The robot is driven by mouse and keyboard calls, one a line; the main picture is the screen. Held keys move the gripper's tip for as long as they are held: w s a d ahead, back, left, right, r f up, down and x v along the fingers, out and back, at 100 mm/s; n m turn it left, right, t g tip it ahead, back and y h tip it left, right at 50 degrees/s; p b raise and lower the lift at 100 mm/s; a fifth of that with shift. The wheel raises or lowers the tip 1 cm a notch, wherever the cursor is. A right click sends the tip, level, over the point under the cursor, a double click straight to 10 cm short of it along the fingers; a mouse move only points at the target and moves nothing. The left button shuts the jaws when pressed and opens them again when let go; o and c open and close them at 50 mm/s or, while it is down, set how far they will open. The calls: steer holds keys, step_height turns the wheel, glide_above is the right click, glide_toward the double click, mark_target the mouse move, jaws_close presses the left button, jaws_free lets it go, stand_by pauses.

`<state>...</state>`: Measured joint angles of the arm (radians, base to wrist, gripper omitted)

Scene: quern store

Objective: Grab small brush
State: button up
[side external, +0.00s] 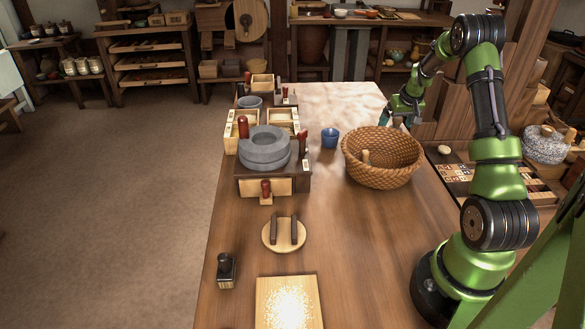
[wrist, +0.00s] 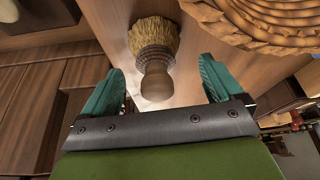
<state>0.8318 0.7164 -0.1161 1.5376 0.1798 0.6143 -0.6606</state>
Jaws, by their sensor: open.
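The small brush (wrist: 155,55) shows in the wrist view, with tan bristles at the top and a rounded wooden handle pointing toward my gripper (wrist: 160,82). My gripper's teal fingers are open, one on each side of the handle end, with visible gaps between handle and fingers. Nothing is held. In the side view my gripper (side external: 400,120) is low over the far right edge of the table, just behind the woven basket (side external: 382,170). I cannot make out the brush in the side view.
The basket rim (wrist: 270,25) is close to the brush's right in the wrist view. A blue cup (side external: 330,138) stands left of the basket. A grey stone quern (side external: 265,150) sits on a wooden box farther left. A round wooden lid (side external: 283,234) lies nearer the front.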

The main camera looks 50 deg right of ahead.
mark_target(394, 128)
steer(key=x, duration=0.3)
steer(key=shift+d+f, duration=0.15)
steer(key=shift+f, duration=0.15)
steer(key=c, duration=1.2)
